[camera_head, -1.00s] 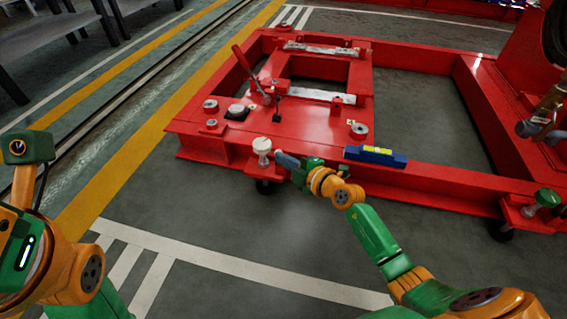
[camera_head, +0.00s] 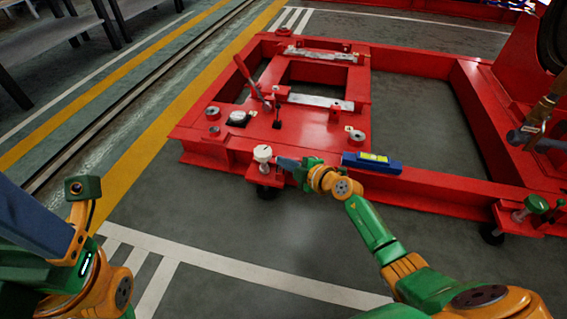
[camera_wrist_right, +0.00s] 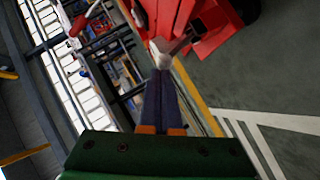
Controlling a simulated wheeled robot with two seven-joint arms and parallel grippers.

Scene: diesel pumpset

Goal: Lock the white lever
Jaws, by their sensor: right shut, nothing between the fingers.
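The white lever shows as a white rounded knob (camera_head: 262,153) on a short post at the near edge of the red frame, above a caster. My right gripper (camera_head: 281,162) is shut and empty just right of the knob, its blue-grey fingers pointing at it. In the right wrist view the closed fingers (camera_wrist_right: 161,76) reach up to the white knob (camera_wrist_right: 160,56), partly covering it; I cannot tell whether they touch it. A blue-grey finger of my left gripper (camera_head: 35,220) shows at the left edge, partly cut off; its opening cannot be judged.
The red frame (camera_head: 440,180) fills the middle and right. A red lever (camera_head: 247,75) stands on it. A blue-and-yellow level (camera_head: 371,163) lies on its near beam, behind my right wrist. A green knob (camera_head: 536,204) is at the right. The near floor is clear.

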